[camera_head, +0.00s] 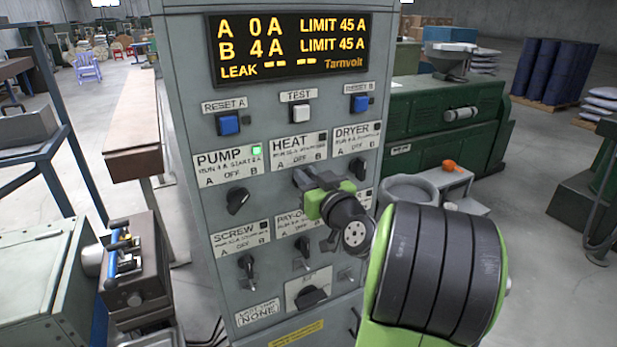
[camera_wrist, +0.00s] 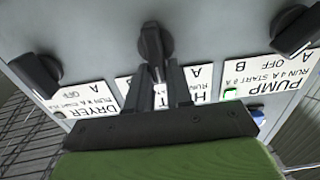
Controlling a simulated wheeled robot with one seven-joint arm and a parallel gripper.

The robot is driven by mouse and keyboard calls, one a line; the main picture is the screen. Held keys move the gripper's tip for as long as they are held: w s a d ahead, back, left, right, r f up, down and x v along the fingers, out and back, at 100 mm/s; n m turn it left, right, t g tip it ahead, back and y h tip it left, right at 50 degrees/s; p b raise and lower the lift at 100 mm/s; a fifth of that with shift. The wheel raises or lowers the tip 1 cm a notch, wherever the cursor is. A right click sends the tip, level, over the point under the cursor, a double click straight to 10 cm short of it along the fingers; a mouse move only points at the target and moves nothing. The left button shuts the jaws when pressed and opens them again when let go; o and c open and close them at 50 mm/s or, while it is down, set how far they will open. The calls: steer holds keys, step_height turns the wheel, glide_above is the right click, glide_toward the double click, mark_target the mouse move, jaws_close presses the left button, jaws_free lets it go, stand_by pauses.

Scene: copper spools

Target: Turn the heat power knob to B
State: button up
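The heat power knob (camera_wrist: 152,42) is black and sits below the HEAT label (camera_head: 300,149). In the wrist view, which is upside down, its handle lies roughly along the picture's vertical, near OFF. In the head view my gripper mostly hides it. My gripper (camera_head: 308,180) is at the panel, right at this knob. In the wrist view the two dark fingers of my gripper (camera_wrist: 158,72) are apart, with their tips beside the near end of the handle. I cannot tell whether they touch it. The small lamp on the HEAT label is dark.
The pump knob (camera_head: 237,200) and dryer knob (camera_head: 357,168) flank the heat knob. Blue and white buttons (camera_head: 301,113) are above, more knobs below. The display (camera_head: 290,47) reads A 0 A, B 4 A. The green PUMP lamp (camera_head: 256,151) is lit. A green machine (camera_head: 430,120) stands behind right.

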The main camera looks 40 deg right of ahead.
jaws_close()
steer(key=m+b, duration=0.1)
steer(key=m, duration=0.3)
steer(key=shift+s+d+b, duration=0.2)
steer(key=shift+d+b, duration=0.15)
steer(key=shift+d, duration=0.05)
steer(key=shift+s+d+f+m+b, duration=0.15)
steer(key=shift+d+m+b, duration=0.1)
steer(key=shift+m, duration=1)
steer(key=shift+w+d+f+m+b, duration=0.1)
steer(key=shift+m+b, duration=0.1)
steer(key=shift+m, duration=1.05)
steer(key=o, duration=0.6)
jaws_free()
steer(key=shift+d+f, duration=0.1)
steer(key=shift+s, duration=0.1)
